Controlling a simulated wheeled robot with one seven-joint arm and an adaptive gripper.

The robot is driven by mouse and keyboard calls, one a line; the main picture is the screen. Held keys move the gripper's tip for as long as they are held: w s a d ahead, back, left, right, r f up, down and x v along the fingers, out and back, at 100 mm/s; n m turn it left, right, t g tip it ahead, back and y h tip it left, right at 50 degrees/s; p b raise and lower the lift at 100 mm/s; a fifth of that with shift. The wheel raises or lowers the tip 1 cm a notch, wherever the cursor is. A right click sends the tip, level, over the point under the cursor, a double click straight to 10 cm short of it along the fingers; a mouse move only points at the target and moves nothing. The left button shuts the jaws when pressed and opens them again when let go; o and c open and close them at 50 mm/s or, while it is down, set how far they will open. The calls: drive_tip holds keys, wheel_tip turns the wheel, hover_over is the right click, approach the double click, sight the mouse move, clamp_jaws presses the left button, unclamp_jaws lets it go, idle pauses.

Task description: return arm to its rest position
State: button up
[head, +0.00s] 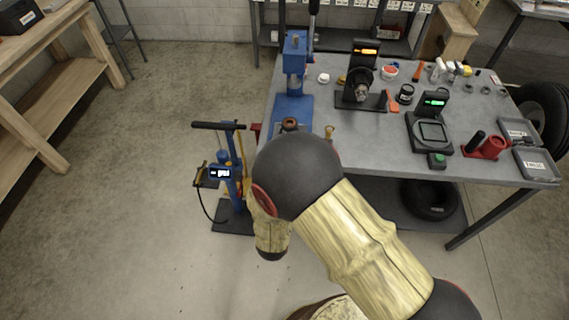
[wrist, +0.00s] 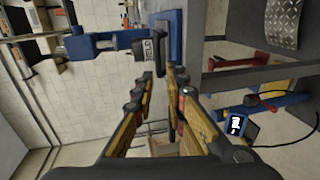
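My arm reaches up from the lower right in the head view and is bent at a dark rounded joint. It hides my gripper there. In the wrist view my gripper (wrist: 160,82) has its two yellow-and-black fingers apart, with a gap between the tips. I see nothing clearly held between them. Beyond the fingertips is a blue tool with a black part (wrist: 144,50); I cannot tell how far off it is.
A grey workbench (head: 330,90) carries a blue press (head: 293,62), a small machine with an orange display (head: 363,55) and a scale (head: 431,132). A blue floor pump (head: 228,178) stands left of the bench. A wooden shelf (head: 40,45) is at far left.

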drive_tip(key=shift+s+r, duration=0.1)
drive_tip(key=shift+s, duration=0.4)
